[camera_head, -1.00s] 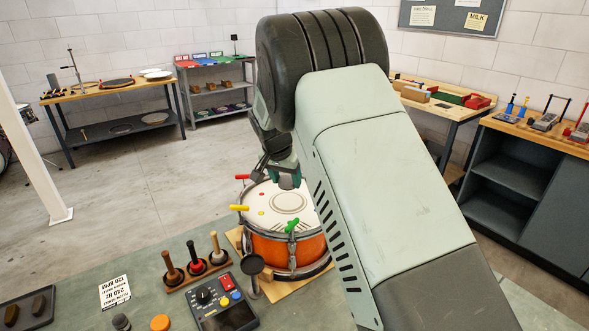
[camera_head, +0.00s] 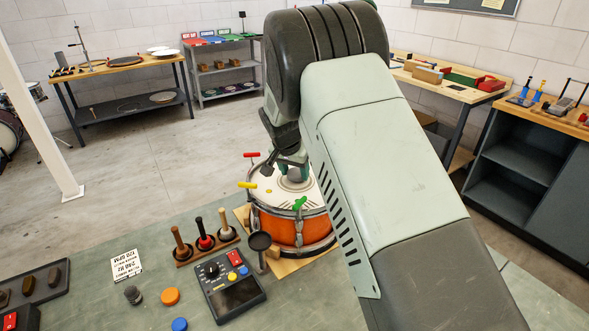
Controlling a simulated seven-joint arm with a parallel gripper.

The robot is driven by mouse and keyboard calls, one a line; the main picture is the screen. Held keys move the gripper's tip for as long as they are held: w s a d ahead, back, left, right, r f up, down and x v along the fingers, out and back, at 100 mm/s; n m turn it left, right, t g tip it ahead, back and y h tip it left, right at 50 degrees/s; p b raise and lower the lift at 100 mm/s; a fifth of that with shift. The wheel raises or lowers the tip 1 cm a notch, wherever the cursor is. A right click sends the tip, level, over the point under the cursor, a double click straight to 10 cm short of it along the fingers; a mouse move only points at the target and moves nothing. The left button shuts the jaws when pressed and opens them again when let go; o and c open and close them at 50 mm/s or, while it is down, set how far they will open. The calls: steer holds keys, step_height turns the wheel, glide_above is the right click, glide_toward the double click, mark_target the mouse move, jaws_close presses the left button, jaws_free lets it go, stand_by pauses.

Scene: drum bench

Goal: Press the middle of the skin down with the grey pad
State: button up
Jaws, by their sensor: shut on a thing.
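An orange drum (camera_head: 285,228) with a pale skin (camera_head: 268,196) stands on a wooden board. A ring is drawn around the skin's middle. Red (camera_head: 251,154), yellow (camera_head: 247,185) and green (camera_head: 299,203) handles stand around its rim. My gripper (camera_head: 292,163) is over the skin, largely hidden by my own arm. It is shut on a grey pad (camera_head: 296,173), a small dark grey-green shape just over the ringed middle. I cannot tell whether the pad touches the skin.
A control box (camera_head: 229,285), a rack of mallets (camera_head: 207,247), a dark round-topped stand (camera_head: 260,241) and a card (camera_head: 126,265) lie left of the drum. An orange disc (camera_head: 170,296) lies in front. My arm covers the drum's right side.

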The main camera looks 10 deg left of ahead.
steer(key=shift+f, duration=0.8)
stand_by(0.9)
steer(key=shift+r, duration=3.1)
steer(key=s+d+r, duration=0.4)
steer(key=d+r, duration=0.1)
steer(key=d, duration=0.3)
steer(key=s+d+r+n, duration=0.1)
steer(key=s+d+r, duration=0.4)
steer(key=d, duration=0.4)
steer(key=s+d+r+n, duration=0.1)
steer(key=s+d+r, duration=0.4)
steer(key=d+r, duration=0.2)
steer(key=shift+d+y, duration=0.4)
steer(key=shift+d, duration=0.55)
steer(key=shift+w, duration=0.1)
